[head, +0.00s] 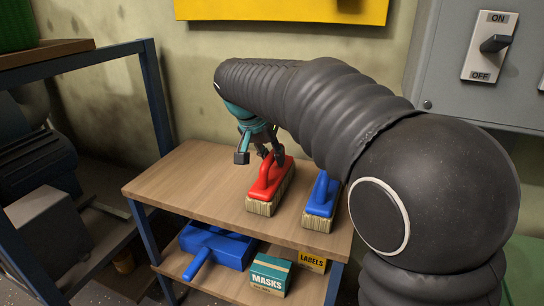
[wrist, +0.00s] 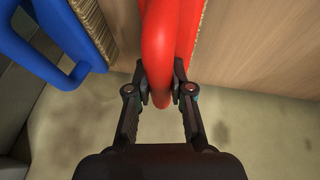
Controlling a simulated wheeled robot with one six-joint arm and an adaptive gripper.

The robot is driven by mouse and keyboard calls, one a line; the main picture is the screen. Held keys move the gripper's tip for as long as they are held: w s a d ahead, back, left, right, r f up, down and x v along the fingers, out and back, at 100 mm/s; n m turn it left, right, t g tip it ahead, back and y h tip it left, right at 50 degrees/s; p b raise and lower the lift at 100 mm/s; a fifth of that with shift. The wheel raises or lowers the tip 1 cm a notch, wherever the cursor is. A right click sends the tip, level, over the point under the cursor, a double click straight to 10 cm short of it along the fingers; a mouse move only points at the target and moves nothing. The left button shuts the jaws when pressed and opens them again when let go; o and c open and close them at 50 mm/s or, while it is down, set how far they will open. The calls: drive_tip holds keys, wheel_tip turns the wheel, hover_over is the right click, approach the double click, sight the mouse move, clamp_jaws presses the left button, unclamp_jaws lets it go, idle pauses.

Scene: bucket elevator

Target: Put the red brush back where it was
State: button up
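The red brush (head: 268,185) with pale bristles is upright on or just above the wooden bench top (head: 185,185); I cannot see a clear gap under it. My gripper (head: 269,152) is at the far end of its handle. In the wrist view, the two fingertips (wrist: 160,76) lie close against both sides of the red handle (wrist: 158,45), and the gripper looks shut on it. The blue brush (head: 321,195) stands to the right of the red one in the head view, apart from it. It also shows at upper left in the wrist view (wrist: 40,45).
A lower shelf holds a blue dustpan-like object (head: 215,246), a MASKS box (head: 270,275) and a LABELS box (head: 312,261). The bench is clear to the left of the red brush. A wall and a switch box (head: 480,65) stand behind.

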drive_tip(key=o, duration=0.4)
drive_tip(key=shift+r, duration=0.1)
drive_tip(key=p+v, duration=0.2)
drive_tip(key=v, duration=1)
drive_tip(key=shift+r, duration=0.1)
drive_tip(key=s+d+f+n+y, duration=0.2)
drive_tip(key=s+d+f, duration=0.2)
drive_tip(key=s+d, duration=0.85)
drive_tip(key=s+d+f, duration=0.2)
drive_tip(key=s+f, duration=0.2)
drive_tip(key=s+d+f+n+t+y, duration=0.1)
drive_tip(key=s+d+f, duration=0.2)
drive_tip(key=s+f, duration=0.1)
drive_tip(key=s+d+f+t, duration=0.1)
drive_tip(key=s+d+f, duration=0.1)
drive_tip(key=s+f, duration=0.2)
drive_tip(key=shift+s+d+f+n+y, duration=0.15)
drive_tip(key=shift+d+f+n+y, duration=0.05)
drive_tip(key=shift+f+n+y, duration=0.1)
